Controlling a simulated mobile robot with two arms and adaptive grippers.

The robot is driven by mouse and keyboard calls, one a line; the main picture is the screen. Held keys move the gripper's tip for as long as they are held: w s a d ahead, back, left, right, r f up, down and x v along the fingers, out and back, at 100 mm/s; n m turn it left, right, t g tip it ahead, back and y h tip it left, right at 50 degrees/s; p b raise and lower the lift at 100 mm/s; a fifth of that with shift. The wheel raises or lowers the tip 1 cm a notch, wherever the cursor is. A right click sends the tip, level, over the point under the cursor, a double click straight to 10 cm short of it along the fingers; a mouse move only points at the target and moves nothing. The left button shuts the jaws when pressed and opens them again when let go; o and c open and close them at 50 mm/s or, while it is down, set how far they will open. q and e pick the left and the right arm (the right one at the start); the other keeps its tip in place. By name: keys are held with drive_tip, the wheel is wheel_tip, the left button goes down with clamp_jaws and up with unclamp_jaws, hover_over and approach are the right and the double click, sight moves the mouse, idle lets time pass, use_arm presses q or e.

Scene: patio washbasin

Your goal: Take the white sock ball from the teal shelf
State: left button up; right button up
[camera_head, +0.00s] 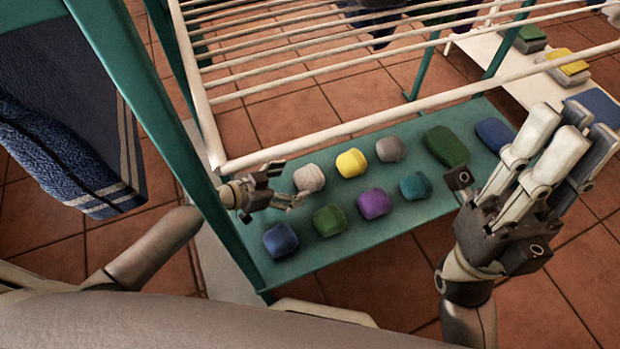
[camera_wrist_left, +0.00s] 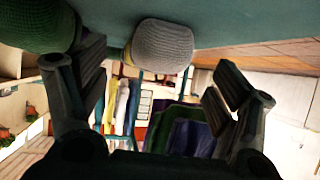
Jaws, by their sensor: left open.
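The white sock ball (camera_head: 309,178) rests on the teal shelf (camera_head: 345,240), at the left end of the back row. My left gripper (camera_head: 290,184) is just left of it, low over the shelf, open and empty. In the left wrist view the pale, knitted sock ball (camera_wrist_left: 162,45) shows beyond the open fingers (camera_wrist_left: 165,100), towards the top middle. A gap appears between it and the fingers. My right gripper (camera_head: 568,140) is raised at the right, in front of the shelf's right end; its finger spacing is unclear.
Yellow (camera_head: 351,163), grey (camera_head: 389,149), purple (camera_head: 373,203), teal (camera_head: 415,186), blue (camera_head: 280,240) and green (camera_head: 329,220) sock balls share the shelf. A white rack (camera_head: 420,85) hangs over it. A teal post (camera_head: 150,120) stands left, near my left arm.

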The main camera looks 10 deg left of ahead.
sight(300, 180)
use_arm(q)
drive_tip(key=b+x, duration=0.1)
drive_tip(key=x, duration=0.4)
drive_tip(key=shift+w+d+r, duration=0.1)
drive_tip(key=shift+w+d, duration=0.1)
drive_tip(key=shift+d, duration=0.05)
drive_tip(key=c, duration=1.1)
